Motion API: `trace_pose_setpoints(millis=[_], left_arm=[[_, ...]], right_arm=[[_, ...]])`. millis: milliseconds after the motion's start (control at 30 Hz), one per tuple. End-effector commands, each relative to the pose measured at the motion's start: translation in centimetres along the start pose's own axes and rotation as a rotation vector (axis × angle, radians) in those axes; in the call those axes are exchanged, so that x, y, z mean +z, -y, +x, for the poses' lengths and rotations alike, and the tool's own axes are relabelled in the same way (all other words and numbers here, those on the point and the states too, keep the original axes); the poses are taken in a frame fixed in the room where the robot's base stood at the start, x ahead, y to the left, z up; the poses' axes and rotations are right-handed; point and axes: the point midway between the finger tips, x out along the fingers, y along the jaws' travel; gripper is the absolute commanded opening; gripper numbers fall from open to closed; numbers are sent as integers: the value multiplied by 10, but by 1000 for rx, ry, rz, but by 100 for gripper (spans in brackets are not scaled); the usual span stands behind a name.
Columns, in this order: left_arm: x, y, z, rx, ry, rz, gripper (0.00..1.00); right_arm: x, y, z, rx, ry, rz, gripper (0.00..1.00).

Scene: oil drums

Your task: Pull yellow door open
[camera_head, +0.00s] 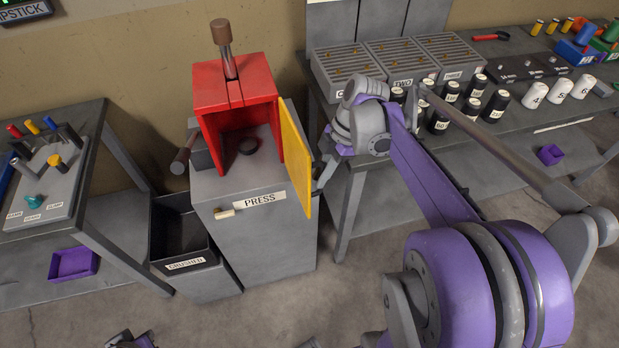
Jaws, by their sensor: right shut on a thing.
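The yellow door (296,158) hangs on the right side of the red press housing (236,88) and stands swung open toward me. The housing's inside shows, with a dark round part on its floor. The housing sits on a grey cabinet labelled PRESS (266,245). My right gripper (322,172) is at the door's right side, shut on the door. Its fingertips are partly hidden by the door. My left gripper's jaws do not show.
A dark bin labelled CRUSHED (184,240) stands left of the cabinet. A lever (227,50) rises from the housing. A table with coloured levers (40,190) is at left. A workbench with labelled cans (440,121) is at right, behind my right arm.

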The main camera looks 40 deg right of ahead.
Motion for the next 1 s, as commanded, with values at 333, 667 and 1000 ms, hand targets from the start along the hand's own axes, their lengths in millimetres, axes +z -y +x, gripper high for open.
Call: trace_pose_setpoints(millis=[333,667,1000], left_arm=[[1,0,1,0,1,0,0],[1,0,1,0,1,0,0],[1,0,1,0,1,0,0]], right_arm=[[17,-4,-7,-1,2,4,0],[18,-5,-8,0,2,4,0],[18,-5,-7,0,2,3,47]])
